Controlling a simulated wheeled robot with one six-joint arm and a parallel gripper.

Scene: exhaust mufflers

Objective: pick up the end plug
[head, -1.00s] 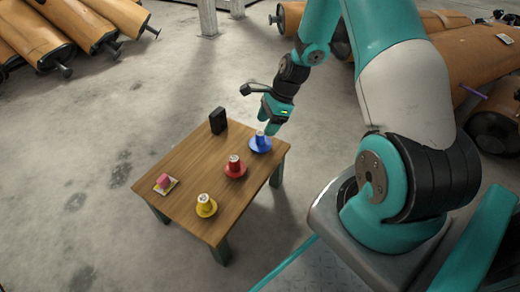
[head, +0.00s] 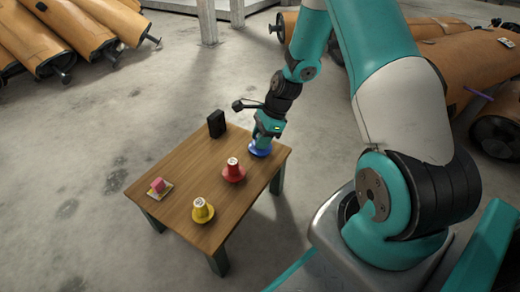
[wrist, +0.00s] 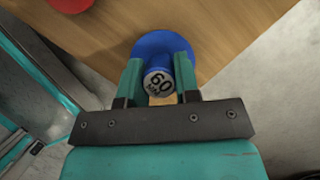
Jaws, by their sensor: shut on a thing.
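Three end plugs stand on the small wooden table (head: 225,205): a blue one (head: 259,150), a red one (head: 234,171) and a yellow one (head: 203,210), each with a wide round flange at its base. My gripper (head: 265,137) is over the blue plug at the table's right corner. In the wrist view, the fingers of my gripper (wrist: 158,82) are shut on the blue plug (wrist: 157,45), one on each side of its narrow upper part. Its pale top reads "60" with smaller print below. The blue flange appears to rest on the table.
A black box (head: 216,124) stands at the table's back edge. A pink block (head: 157,185) sits on a small pale pad at the left corner. Orange mufflers (head: 62,32) lie behind on both sides. The floor around the table is clear.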

